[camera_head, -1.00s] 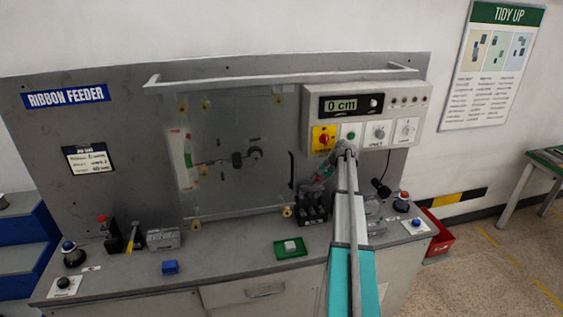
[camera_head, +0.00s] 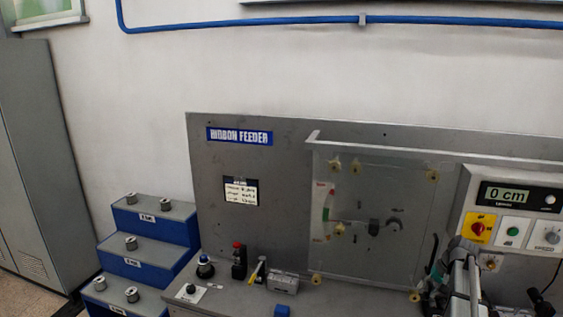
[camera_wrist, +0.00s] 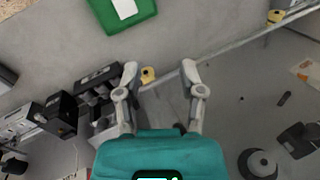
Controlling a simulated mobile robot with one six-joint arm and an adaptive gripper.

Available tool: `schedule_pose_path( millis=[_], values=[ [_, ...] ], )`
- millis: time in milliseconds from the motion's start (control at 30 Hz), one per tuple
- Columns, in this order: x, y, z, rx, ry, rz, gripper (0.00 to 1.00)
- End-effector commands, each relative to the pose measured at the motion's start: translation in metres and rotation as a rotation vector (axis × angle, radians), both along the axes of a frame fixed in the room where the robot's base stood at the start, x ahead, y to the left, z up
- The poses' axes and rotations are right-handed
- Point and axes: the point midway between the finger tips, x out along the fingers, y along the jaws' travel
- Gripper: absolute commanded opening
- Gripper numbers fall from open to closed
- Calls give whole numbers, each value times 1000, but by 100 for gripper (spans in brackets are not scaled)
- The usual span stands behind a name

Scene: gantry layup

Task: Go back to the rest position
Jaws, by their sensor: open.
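My gripper (camera_wrist: 160,80) is open and empty in the wrist view, its two grey fingers spread above the bench top and the panel base. A green tray (camera_wrist: 125,32) with a white piece in it lies beyond the fingertips. A black block device (camera_wrist: 95,95) sits close to the left finger. In the head view my arm stands at the lower right in front of the ribbon feeder panel (camera_head: 275,165), and my gripper is not clearly visible there.
A clear cover (camera_head: 385,190) is on the panel, beside the control box (camera_head: 510,205) reading 0 cm. Blue steps (camera_head: 150,240) with metal spools stand left of the bench. A grey cabinet (camera_head: 35,150) is at the far left. A blue block (camera_head: 281,311) lies on the bench.

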Motion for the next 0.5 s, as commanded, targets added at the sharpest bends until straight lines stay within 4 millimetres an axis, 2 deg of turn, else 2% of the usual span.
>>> schedule_pose_path(
  millis=[33,500],
  values=[
    [-8,21,-4,-13,7,35,51],
    [-54,179,-42,-148,53,265,51]
  ],
)
